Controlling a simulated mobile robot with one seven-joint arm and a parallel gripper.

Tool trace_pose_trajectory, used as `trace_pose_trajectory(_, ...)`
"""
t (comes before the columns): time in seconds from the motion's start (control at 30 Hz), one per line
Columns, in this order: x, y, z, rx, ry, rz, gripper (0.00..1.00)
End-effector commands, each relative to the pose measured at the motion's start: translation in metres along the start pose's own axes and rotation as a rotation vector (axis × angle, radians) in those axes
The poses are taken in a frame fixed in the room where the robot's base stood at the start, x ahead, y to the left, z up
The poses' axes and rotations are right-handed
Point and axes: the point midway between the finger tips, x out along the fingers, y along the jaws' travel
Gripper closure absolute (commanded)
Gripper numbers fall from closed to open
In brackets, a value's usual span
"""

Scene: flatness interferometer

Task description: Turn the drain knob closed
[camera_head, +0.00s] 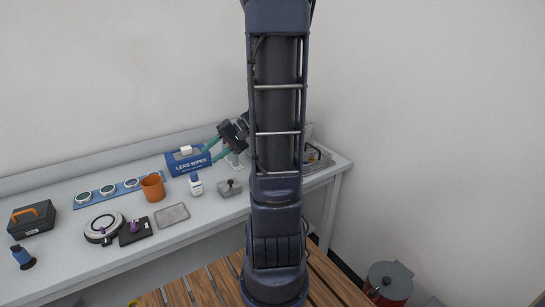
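My gripper (209,155) has two teal fingers that point down and to the left over the back of the bench. The fingers are apart, and nothing shows between them. They are close to the blue lens wipes box (189,163) and above the white bottle (196,185); I cannot tell whether they touch the box. I cannot make out a drain knob for certain. A clear tray-like apparatus (318,159) shows at the bench's right end, partly hidden behind my arm. A small grey block with a knob on top (230,187) sits left of my arm.
The bench (70,262) also holds an orange cup (153,187), a blue strip of round pieces (108,190), a grey plate (172,215), a round instrument (104,228), a black pad (135,231) and a toolbox (31,219). A red bin (388,283) stands at right.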

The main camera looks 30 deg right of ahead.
Motion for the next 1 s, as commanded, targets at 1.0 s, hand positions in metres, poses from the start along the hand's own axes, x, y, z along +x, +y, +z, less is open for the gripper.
trace_pose_trajectory(1.0,-0.135,0.229,-0.159,0.192,1.039,-0.592,0.64)
